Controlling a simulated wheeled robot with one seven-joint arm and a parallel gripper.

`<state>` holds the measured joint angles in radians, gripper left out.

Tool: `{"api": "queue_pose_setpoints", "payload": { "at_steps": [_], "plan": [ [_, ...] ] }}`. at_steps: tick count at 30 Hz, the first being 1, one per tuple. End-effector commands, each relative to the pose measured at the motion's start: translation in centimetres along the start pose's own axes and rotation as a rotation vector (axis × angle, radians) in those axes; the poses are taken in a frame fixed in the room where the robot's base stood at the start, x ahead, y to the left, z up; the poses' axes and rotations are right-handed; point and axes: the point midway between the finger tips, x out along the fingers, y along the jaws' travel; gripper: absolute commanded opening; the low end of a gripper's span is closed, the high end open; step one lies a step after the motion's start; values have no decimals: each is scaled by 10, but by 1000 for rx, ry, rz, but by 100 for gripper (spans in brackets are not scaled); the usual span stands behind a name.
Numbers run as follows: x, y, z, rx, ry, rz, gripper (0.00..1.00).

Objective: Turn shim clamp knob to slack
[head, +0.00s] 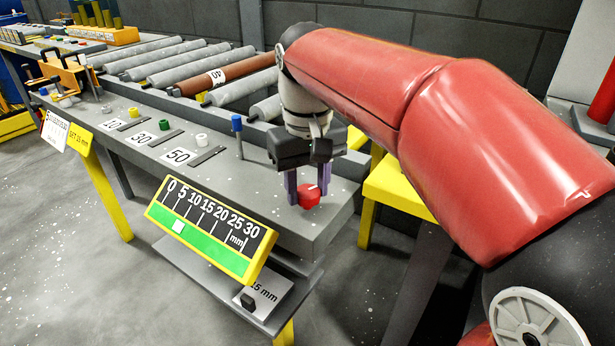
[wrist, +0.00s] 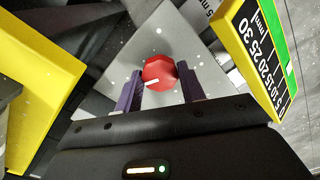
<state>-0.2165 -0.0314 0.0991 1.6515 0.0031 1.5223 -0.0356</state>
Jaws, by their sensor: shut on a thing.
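The shim clamp knob (head: 311,195) is red and faceted, with a white pointer line. It sits at the near right end of the grey bench (head: 290,232). My gripper (head: 308,193) points down over it, with its purple fingers on either side of the knob. In the wrist view the knob (wrist: 158,72) lies between the fingertips of my gripper (wrist: 160,80), which is shut on it. The white line there points to the left and slightly down. Any marks around the knob that name a slack position cannot be made out.
A yellow-framed scale (head: 212,228), marked 0 to 30 mm, hangs on the bench front with a white marker near its low end. A blue-topped peg (head: 237,123) stands left of my gripper. Rollers (head: 190,68) run behind. A yellow stand (head: 397,185) is to the right.

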Motion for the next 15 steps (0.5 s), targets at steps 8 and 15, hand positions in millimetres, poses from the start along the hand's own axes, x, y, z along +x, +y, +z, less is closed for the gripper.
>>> {"api": "queue_pose_setpoints", "payload": {
  "at_steps": [8,15],
  "plan": [
    [-1,0,0,-221,3,0,17],
    [-1,0,0,-347,4,1,17]
  ]
}}
